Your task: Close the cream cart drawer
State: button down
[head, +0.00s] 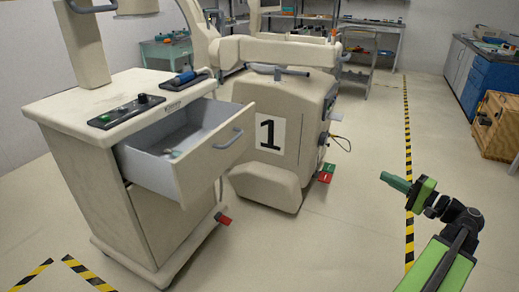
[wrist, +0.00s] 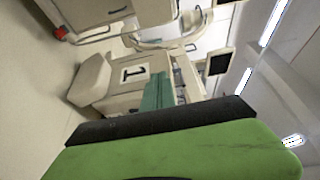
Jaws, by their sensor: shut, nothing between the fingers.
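The cream cart (head: 100,170) stands at the left in the head view. My gripper (head: 384,177) is at the right in the head view, well apart from the drawer. It is shut and empty, with green fingers pointing left. In the wrist view the gripper's fingers (wrist: 158,92) point up the picture. Part of the cart with the red caster (wrist: 61,33) shows at the upper left there.
A cream machine marked 1 (head: 285,120) stands behind and right of the drawer, with red and green pedals (head: 326,172) at its base. Yellow-black tape (head: 408,130) runs along the floor. A wooden crate (head: 494,125) and blue cabinet stand at the right. Floor between gripper and cart is clear.

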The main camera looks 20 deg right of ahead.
aim_at(212, 134)
jog(key=u, duration=0.8)
jog(key=i, duration=0.4)
jog(key=u, duration=0.05)
